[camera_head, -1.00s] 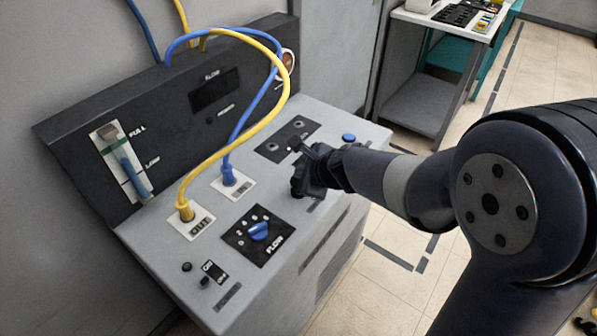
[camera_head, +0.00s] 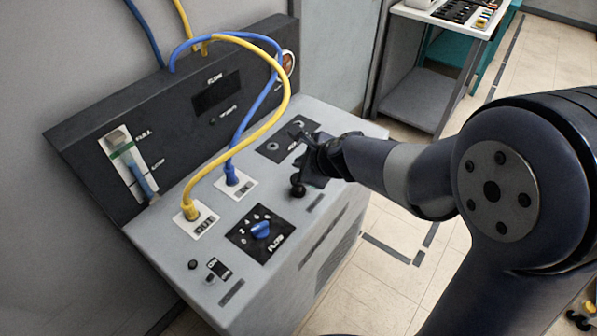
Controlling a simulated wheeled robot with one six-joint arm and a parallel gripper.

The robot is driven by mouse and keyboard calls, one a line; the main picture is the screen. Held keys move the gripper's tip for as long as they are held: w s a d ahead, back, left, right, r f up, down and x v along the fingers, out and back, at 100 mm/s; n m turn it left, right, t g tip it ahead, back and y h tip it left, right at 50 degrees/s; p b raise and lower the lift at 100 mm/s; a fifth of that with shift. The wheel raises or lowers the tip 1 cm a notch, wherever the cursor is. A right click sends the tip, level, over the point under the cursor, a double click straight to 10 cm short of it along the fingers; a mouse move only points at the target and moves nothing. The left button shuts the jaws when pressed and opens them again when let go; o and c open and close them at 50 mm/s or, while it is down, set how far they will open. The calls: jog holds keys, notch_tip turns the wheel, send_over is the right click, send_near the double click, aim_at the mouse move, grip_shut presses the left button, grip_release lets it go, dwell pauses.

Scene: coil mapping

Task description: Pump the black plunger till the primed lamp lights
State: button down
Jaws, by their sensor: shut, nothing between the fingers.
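The black plunger (camera_head: 298,189) shows as a dark round knob at the right front of the grey console top. My gripper (camera_head: 307,160) is shut and empty, just above and behind the knob in the picture. It overlaps the plunger's surroundings, so I cannot tell whether they touch. The primed lamp (camera_head: 212,121) is a small dot on the dark back panel, beside a blurred label. It looks dark, with no clear glow.
A blue flow knob (camera_head: 260,229) sits on the console top. The yellow hose (camera_head: 283,110) and blue hose (camera_head: 250,120) arch above it. A level gauge (camera_head: 128,162) is on the back panel at left. A grey cart (camera_head: 420,95) stands behind.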

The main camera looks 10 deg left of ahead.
jog(key=shift+r+p, duration=1.15)
jog(key=shift+r, duration=0.45)
jog(key=shift+f, duration=0.1)
